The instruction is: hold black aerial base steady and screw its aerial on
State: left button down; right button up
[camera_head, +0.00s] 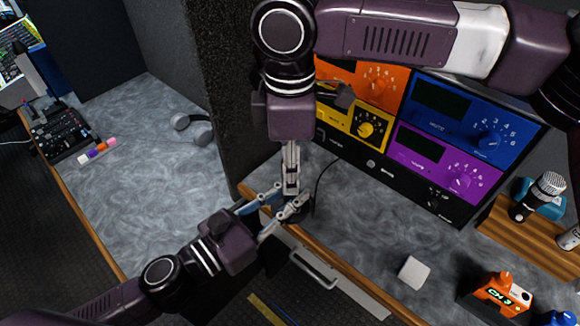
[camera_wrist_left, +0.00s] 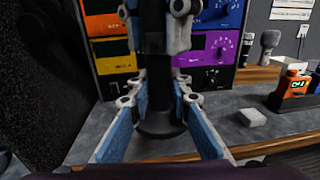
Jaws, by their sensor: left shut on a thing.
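The black aerial base (camera_wrist_left: 160,124) stands upright on the counter near its front edge, with a wide round foot. My left gripper (camera_head: 282,208) is shut on it from the front left, its blue-padded fingers on both sides in the left wrist view (camera_wrist_left: 158,112). My right gripper (camera_head: 291,190) points straight down from above, its fingers close together. In the left wrist view those fingers flank the black upright aerial (camera_wrist_left: 155,35), directly over the base. The join between aerial and base is hard to make out, dark on dark.
A rack with orange, yellow, blue and purple units (camera_head: 437,153) stands behind. A thin black cable (camera_head: 318,178) runs near the base. A white cube (camera_head: 414,272), an orange radio (camera_head: 500,293) and a wooden microphone holder (camera_head: 530,235) are to the right. A dark partition (camera_head: 222,90) rises left.

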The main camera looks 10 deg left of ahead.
pick_arm(q)
jog(key=shift+r, duration=0.1)
pick_arm(e)
grip_shut()
jog(key=o, duration=0.5)
grip_release()
jog(key=shift+r, duration=0.15)
notch_tip(320, 180, up, 12)
jog(key=shift+f, duration=0.1)
